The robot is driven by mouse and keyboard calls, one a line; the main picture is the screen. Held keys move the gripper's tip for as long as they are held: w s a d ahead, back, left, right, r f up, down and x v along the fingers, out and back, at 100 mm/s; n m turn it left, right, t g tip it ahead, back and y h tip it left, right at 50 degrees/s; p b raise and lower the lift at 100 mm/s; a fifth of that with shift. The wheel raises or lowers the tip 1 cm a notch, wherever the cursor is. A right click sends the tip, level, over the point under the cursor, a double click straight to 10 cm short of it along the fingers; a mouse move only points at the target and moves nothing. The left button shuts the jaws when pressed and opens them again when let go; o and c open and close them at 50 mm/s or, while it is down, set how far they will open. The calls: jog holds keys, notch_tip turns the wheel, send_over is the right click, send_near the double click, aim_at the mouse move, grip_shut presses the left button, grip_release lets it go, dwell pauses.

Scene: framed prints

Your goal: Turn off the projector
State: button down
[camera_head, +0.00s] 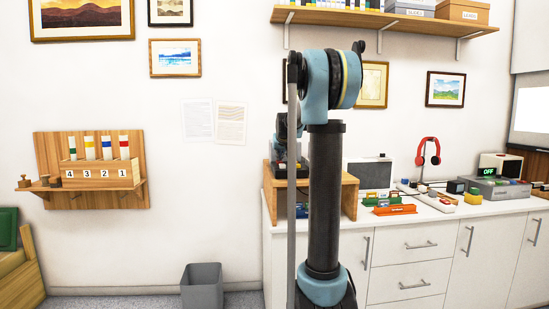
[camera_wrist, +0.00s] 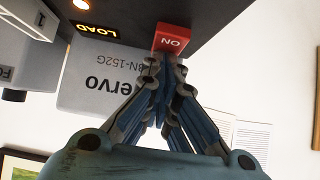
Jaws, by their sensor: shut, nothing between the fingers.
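In the wrist view, my gripper (camera_wrist: 163,62) is shut and empty. An amber LOAD display (camera_wrist: 97,30) and an orange light (camera_wrist: 81,4) are lit on that device. In the head view, my arm hides the gripper near a wooden stand (camera_head: 349,200). A cream box (camera_head: 506,164) at the right may be the projector, but I cannot be sure. A green OFF display (camera_head: 489,170) glows in front of it.
A grey box with servo lettering (camera_wrist: 95,78) is beside the switch in the wrist view. The white counter (camera_head: 470,209) holds red headphones (camera_head: 429,150) and several small devices. A shelf (camera_head: 400,18) hangs above. A grey bin (camera_head: 201,288) stands left of the cabinets.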

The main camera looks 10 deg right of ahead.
jog(key=shift+f, duration=0.1)
jog(key=shift+s, duration=0.15)
jog(key=shift+s, duration=0.7)
jog(key=shift+r, duration=0.35)
jog(key=r, duration=0.1)
jog(key=s+r, duration=0.1)
jog(key=r, duration=0.1)
jog(key=shift+r, duration=0.3)
jog(key=v, duration=0.9)
jog(key=shift+s, duration=0.3)
